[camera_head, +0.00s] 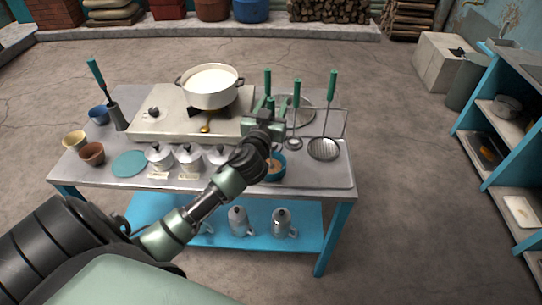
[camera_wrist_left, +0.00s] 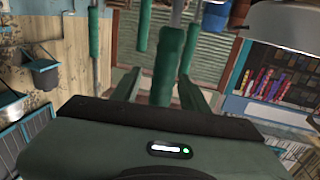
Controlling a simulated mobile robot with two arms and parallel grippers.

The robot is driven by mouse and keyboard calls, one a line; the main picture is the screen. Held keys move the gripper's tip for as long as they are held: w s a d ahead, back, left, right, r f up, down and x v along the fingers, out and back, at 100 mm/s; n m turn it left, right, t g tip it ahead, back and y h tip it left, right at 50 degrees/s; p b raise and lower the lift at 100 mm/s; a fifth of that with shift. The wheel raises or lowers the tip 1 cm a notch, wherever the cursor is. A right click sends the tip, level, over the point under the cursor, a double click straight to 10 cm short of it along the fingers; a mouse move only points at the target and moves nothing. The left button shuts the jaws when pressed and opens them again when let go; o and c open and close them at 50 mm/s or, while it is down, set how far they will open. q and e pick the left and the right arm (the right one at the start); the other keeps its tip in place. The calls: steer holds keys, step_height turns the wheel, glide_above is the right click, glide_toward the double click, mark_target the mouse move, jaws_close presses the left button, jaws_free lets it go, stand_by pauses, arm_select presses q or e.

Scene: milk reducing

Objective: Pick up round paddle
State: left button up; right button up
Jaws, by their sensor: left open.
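Several green-handled utensils hang upright on a rack at the table's right part in the head view. One is a skimmer (camera_head: 323,149) with a round perforated head, one a small ladle (camera_head: 294,143). Another green handle (camera_head: 267,79) rises right behind my left gripper (camera_head: 265,118), which hides its lower end. I cannot tell for sure which is the round paddle. My left gripper is open; in the left wrist view its fingers (camera_wrist_left: 160,90) stand on either side of a green handle (camera_wrist_left: 169,62), with no clear grip on it. Two more green handles show farther left there. My right gripper is out of view.
A white pot (camera_head: 210,86) stands on the stove (camera_head: 160,122) left of the gripper. Lidded cans (camera_head: 189,156), a teal disc (camera_head: 129,164) and small bowls are on the table's (camera_head: 84,178) left front. A blue bowl (camera_head: 276,167) sits under my wrist.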

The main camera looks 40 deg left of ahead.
arm_select(q)
jaws_close()
steer(key=shift+r, duration=0.1)
